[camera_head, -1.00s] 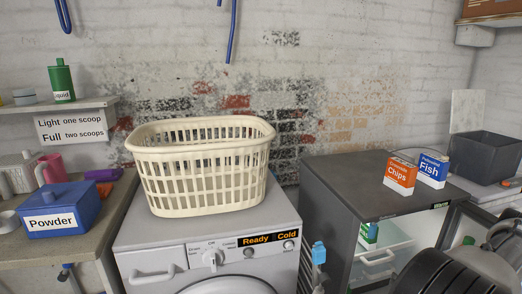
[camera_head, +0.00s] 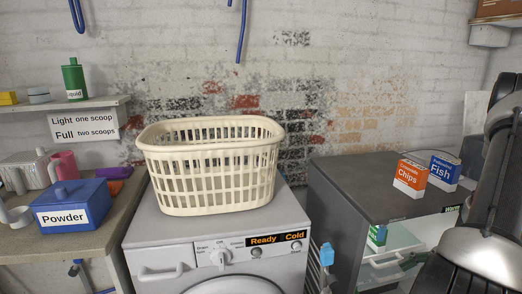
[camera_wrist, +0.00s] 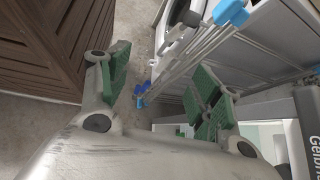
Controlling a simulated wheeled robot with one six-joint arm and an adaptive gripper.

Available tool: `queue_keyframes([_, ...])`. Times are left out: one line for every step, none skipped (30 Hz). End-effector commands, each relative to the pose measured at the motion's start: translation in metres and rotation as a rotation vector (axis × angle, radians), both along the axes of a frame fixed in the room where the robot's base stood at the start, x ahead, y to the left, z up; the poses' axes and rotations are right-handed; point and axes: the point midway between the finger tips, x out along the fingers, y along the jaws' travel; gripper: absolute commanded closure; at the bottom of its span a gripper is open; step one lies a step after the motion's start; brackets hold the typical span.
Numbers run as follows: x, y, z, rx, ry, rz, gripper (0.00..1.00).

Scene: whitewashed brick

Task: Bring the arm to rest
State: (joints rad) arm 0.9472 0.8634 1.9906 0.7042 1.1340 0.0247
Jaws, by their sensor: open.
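My gripper (camera_wrist: 160,95) shows in the wrist view with its two green-padded fingers spread wide apart. It is open and nothing is between the fingers. It points down past the fronts of the machines towards the grey floor. In the head view my arm rises along the right edge, in front of the dark-topped fridge (camera_head: 365,185). My gripper cannot be made out in the head view.
A cream basket (camera_head: 212,183) stands on the white washing machine (camera_head: 150,238). Chips (camera_head: 410,177) and Fish (camera_head: 444,171) boxes stand on the fridge, whose lit inside shows. Pale poles with blue ends (camera_wrist: 232,12) pass close to the right finger. A Powder box (camera_head: 70,207) sits left.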

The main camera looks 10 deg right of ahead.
Motion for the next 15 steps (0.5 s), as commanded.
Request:
queue_keyframes([-0.003,0.004,0.024,-0.063,-0.016,0.093,0.36])
queue_keyframes([-0.006,0.007,0.037,-0.099,-0.023,0.150,0.36])
queue_keyframes([-0.010,0.010,0.053,-0.148,-0.035,0.223,0.36])
queue_keyframes([-0.013,0.012,0.065,-0.183,-0.043,0.277,0.36])
queue_keyframes([-0.015,0.014,0.078,-0.220,-0.054,0.330,0.36])
queue_keyframes([-0.019,0.017,0.093,-0.269,-0.069,0.401,0.36])
queue_keyframes([-0.021,0.020,0.104,-0.305,-0.081,0.452,0.36])
queue_keyframes([-0.024,0.022,0.116,-0.341,-0.094,0.502,0.36])
queue_keyframes([-0.027,0.026,0.130,-0.390,-0.112,0.567,0.36])
queue_keyframes([-0.029,0.028,0.141,-0.427,-0.127,0.615,0.36])
queue_keyframes([-0.031,0.031,0.151,-0.464,-0.143,0.660,0.36])
queue_keyframes([-0.034,0.035,0.165,-0.511,-0.164,0.721,0.36])
queue_keyframes([-0.036,0.038,0.175,-0.547,-0.183,0.766,0.36])
queue_keyframes([-0.038,0.041,0.184,-0.584,-0.202,0.809,0.36])
queue_keyframes([-0.040,0.045,0.197,-0.632,-0.228,0.863,0.36])
